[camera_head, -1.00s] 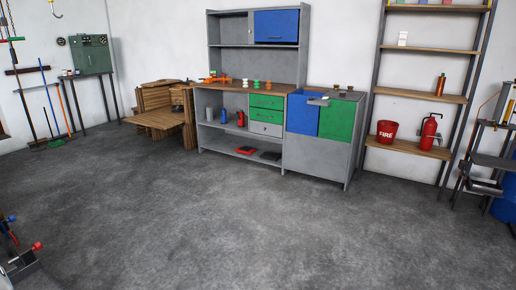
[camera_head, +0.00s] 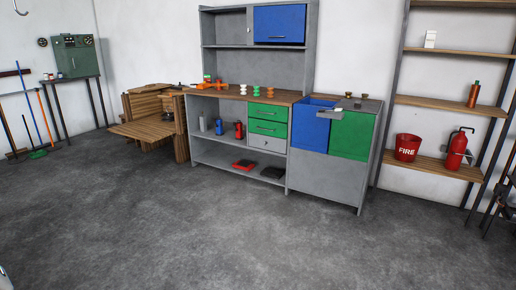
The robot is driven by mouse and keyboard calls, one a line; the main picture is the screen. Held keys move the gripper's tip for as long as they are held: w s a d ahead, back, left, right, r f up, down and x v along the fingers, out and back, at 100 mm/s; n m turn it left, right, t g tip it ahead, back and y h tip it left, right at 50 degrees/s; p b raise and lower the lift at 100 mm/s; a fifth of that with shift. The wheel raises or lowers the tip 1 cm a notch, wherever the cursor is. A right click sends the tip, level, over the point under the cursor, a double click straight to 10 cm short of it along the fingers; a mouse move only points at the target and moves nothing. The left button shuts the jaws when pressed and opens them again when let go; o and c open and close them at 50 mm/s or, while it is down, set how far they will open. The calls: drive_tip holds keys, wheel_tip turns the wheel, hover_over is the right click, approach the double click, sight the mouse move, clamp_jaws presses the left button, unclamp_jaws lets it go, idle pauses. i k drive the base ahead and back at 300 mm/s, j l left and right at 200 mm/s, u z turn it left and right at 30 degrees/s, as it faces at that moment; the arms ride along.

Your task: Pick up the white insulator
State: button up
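A small white insulator (camera_head: 243,89) stands upright on the wooden top of the grey workbench (camera_head: 195,90), across the room. A green insulator (camera_head: 256,90) and an orange insulator (camera_head: 270,91) stand in a row to its right. An orange tool-like object (camera_head: 217,85) lies to its left. My gripper is not in view.
Open grey floor (camera_head: 190,235) lies before the workbench. A wooden crate-like structure (camera_head: 150,120) stands left of it, and a cabinet with blue and green panels (camera_head: 325,165) adjoins it at right. Shelves at right hold a red fire bucket (camera_head: 407,148) and an extinguisher (camera_head: 458,150).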

sight(243, 89)
drive_tip(key=i+l, duration=0.1)
drive_tip(key=i, duration=3.85)
drive_tip(key=j+u, duration=0.05)
drive_tip(key=j, duration=0.05)
